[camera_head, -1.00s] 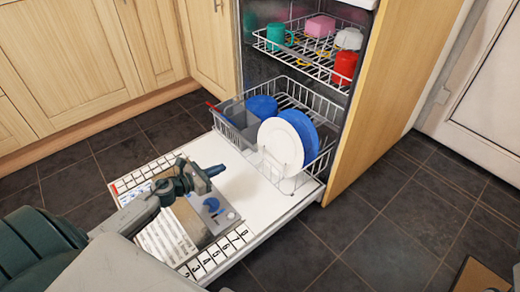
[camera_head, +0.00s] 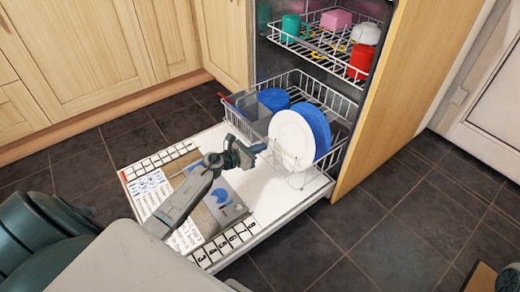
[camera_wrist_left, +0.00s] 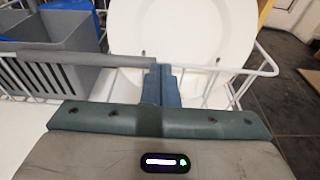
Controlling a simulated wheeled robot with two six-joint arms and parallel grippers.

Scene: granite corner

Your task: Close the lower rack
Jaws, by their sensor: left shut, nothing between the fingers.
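The lower rack (camera_head: 338,153) is a white wire rack, pulled partly out of the dishwasher over the open door (camera_head: 275,205). It holds a white plate (camera_head: 292,140), a blue plate (camera_head: 317,124), a blue bowl (camera_head: 273,99) and a grey cutlery basket (camera_head: 247,117). My left gripper (camera_head: 262,147) is shut and empty, just in front of the rack's front side. In the left wrist view the shut fingers (camera_wrist_left: 161,85) point at the rack's front wire (camera_wrist_left: 195,68) and the white plate (camera_wrist_left: 180,30). Whether they touch the wire I cannot tell. My right gripper does not show.
The upper rack (camera_head: 325,45), also partly out, holds a teal mug, a pink box, a white item and a red cup. Wood cabinets (camera_head: 90,60) stand at the left, a wood side panel (camera_head: 385,95) at the right.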

